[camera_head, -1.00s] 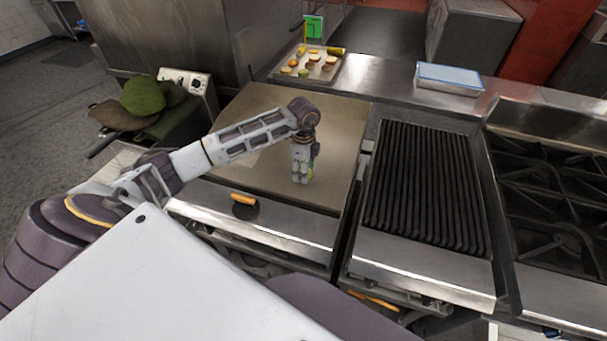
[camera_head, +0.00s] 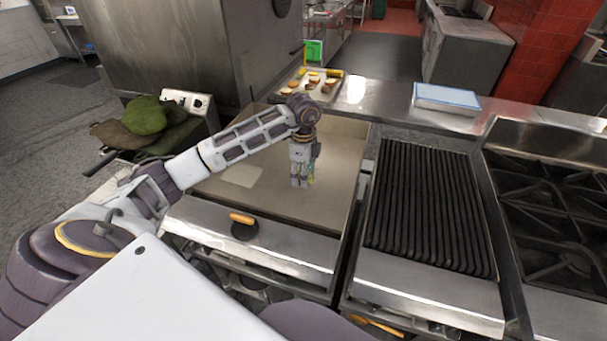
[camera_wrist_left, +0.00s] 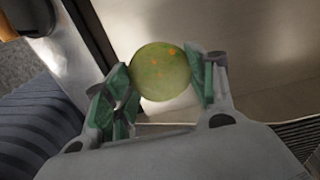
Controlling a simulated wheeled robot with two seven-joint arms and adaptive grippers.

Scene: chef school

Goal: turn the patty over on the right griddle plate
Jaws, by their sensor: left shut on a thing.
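A round, flat green patty with orange specks (camera_wrist_left: 160,72) is clamped edgewise between the green-padded fingers of my left gripper (camera_wrist_left: 164,85). In the head view my left gripper (camera_head: 301,182) points down over the smooth flat griddle plate (camera_head: 340,160), and only a sliver of the patty (camera_head: 311,174) shows beside the fingers. I cannot tell whether the patty touches the plate. To the right lies a dark ribbed grill plate (camera_head: 425,205), with nothing on it. My right gripper is in neither view.
A tray (camera_head: 322,94) with several food pieces stands on the steel counter behind the flat plate. A blue-lidded container (camera_head: 446,98) sits behind the ribbed plate. Burners (camera_head: 550,215) are at the far right. Green cloth-like items (camera_head: 148,112) lie at the left.

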